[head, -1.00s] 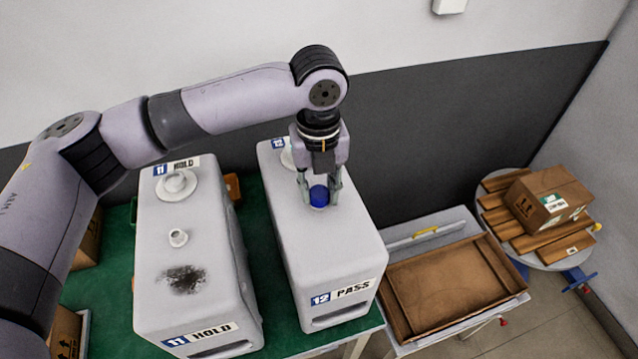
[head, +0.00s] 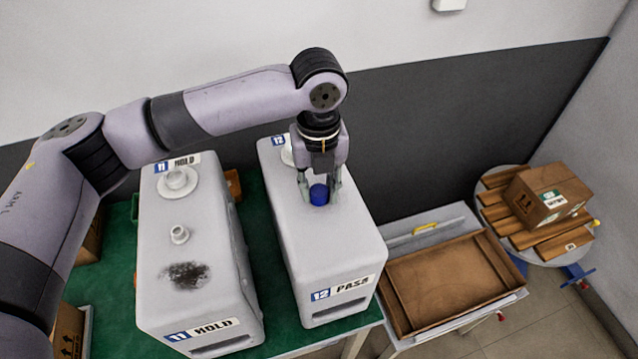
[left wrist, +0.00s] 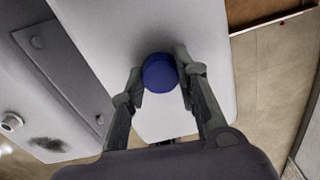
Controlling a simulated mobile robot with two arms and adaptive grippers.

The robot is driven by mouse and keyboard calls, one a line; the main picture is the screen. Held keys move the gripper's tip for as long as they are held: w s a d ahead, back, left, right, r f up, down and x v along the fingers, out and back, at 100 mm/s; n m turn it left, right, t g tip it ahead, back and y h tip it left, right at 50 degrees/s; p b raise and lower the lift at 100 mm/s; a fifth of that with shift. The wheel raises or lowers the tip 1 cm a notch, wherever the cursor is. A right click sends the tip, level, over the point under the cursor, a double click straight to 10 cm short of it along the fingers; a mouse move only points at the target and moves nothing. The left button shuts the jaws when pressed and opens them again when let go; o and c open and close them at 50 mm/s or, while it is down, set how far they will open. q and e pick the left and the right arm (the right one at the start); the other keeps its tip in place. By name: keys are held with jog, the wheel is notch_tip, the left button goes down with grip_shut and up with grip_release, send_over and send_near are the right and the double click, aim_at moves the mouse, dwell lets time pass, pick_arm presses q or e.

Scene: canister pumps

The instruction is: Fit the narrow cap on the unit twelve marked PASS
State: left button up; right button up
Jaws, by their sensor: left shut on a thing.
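The unit twelve marked PASS (head: 335,240) is a light grey canister standing on the green bench top. My left gripper (head: 319,194) points down over its top and is shut on a small blue cap (head: 319,196). The cap sits at the top face of unit twelve; the narrow neck beneath it is hidden, so I cannot tell how far it is seated. In the left wrist view the cap (left wrist: 160,73) is between both fingertips, with the grey top around it. My right gripper is not in view.
The unit eleven marked HOLD (head: 195,250) stands to the left with a dark stain and two bare necks. A brown tray (head: 450,285) lies at right. A cardboard box (head: 548,195) rests on wooden slats on a round table. An orange bin (head: 233,184) sits behind.

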pick_arm(q)
jog(key=o, duration=0.8)
jog(key=shift+o, duration=0.2)
jog(key=o, duration=0.4)
jog(key=shift+c, duration=0.2)
notch_tip(320, 180, up, 5)
jog(key=p, duration=0.5)
jog(key=shift+r, duration=2.05)
